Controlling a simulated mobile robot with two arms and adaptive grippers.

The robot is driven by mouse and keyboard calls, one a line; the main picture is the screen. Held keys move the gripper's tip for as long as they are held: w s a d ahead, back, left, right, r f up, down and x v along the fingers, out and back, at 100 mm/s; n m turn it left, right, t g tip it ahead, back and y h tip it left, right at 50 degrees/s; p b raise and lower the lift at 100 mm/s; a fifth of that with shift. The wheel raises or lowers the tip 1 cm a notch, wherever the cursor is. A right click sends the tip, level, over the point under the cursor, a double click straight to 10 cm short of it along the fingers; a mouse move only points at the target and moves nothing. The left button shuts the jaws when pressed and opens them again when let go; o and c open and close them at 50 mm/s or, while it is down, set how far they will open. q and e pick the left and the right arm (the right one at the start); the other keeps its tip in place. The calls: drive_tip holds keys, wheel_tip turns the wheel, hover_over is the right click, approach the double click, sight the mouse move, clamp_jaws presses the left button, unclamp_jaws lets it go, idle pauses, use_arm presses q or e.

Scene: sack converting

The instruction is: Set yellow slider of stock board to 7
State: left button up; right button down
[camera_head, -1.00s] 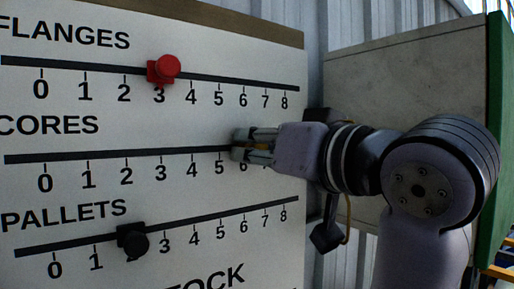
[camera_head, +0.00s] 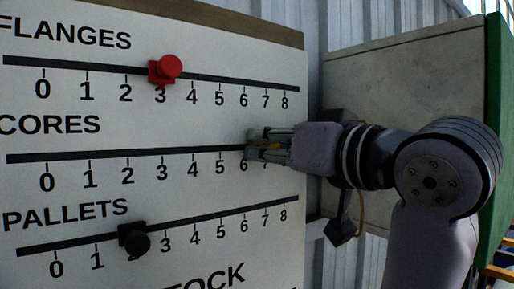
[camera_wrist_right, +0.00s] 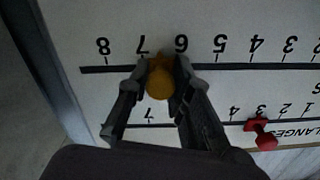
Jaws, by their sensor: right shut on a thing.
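The stock board (camera_head: 215,120) has three slotted scales marked 0 to 8. The yellow slider (camera_wrist_right: 160,80) is on the middle CORES scale (camera_head: 110,155). In the right wrist view its knob is between the fingers, with its base between the 6 and 7 marks. My right gripper (camera_head: 256,146) is shut on the yellow knob; it also shows in the right wrist view (camera_wrist_right: 160,85). In the head view the fingers hide most of the slider and the marks above 6. My left gripper is out of view.
A red slider (camera_head: 168,68) is at 3 on the FLANGES scale, also seen in the right wrist view (camera_wrist_right: 262,135). A black slider (camera_head: 134,240) is at about 2 on PALLETS. A grey panel with a green edge (camera_head: 494,120) stands right of the board.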

drive_tip(key=shift+w+d, duration=0.65)
drive_tip(key=shift+d, duration=0.25)
drive_tip(key=c, duration=1.7)
unclamp_jaws()
drive_tip(key=shift+s+a, duration=0.15)
drive_tip(key=shift+a, duration=0.05)
drive_tip(key=shift+o, duration=1.4)
drive_tip(key=shift+d, duration=0.1)
drive_tip(key=v, duration=1.2)
